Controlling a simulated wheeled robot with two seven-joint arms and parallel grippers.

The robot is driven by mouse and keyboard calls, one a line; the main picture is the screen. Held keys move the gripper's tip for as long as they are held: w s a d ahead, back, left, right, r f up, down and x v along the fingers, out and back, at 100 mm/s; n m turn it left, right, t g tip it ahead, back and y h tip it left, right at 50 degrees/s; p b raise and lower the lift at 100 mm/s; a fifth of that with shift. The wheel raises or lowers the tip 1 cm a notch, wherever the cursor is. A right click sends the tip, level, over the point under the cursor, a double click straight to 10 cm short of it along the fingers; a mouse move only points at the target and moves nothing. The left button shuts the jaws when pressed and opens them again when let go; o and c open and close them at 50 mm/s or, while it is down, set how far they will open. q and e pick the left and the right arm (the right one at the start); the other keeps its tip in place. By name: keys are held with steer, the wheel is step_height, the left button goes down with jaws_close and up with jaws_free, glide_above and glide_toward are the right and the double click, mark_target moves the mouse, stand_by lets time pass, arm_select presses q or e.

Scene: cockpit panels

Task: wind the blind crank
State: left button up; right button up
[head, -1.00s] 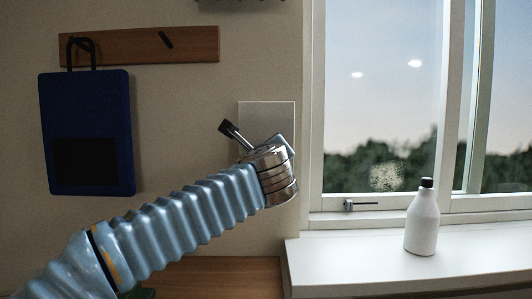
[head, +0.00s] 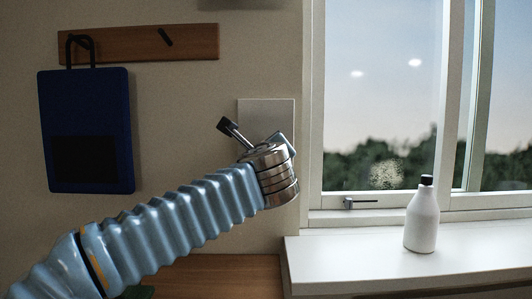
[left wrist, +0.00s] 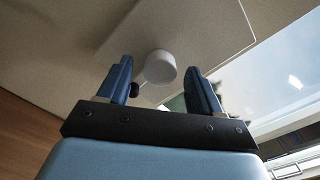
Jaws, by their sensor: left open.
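The crank has a black knob (head: 224,125) on a thin grey arm, in front of a pale wall plate (head: 266,113) beside the window. Its lower part is hidden behind my wrist in the head view. In the left wrist view a pale round hub (left wrist: 160,67) shows with a short arm and dark knob (left wrist: 135,91). My left gripper (head: 284,142) is mostly hidden by its own wrist at the plate. In the left wrist view its two blue fingers (left wrist: 158,78) are open, with the hub and knob seen between them. I see no grip on the crank. My right gripper is not in view.
A white bottle (head: 422,220) with a black cap stands on the white sill (head: 400,265). A window handle (head: 352,203) is on the frame. A dark blue bag (head: 87,125) hangs from a wooden rail (head: 130,43) at left.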

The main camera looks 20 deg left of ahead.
arm_select(q)
steer(key=b+v, duration=0.1)
steer(key=v, duration=1.1)
steer(key=shift+b, duration=0.4)
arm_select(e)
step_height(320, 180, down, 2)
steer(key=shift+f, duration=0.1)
arm_select(q)
steer(key=shift+s, duration=0.15)
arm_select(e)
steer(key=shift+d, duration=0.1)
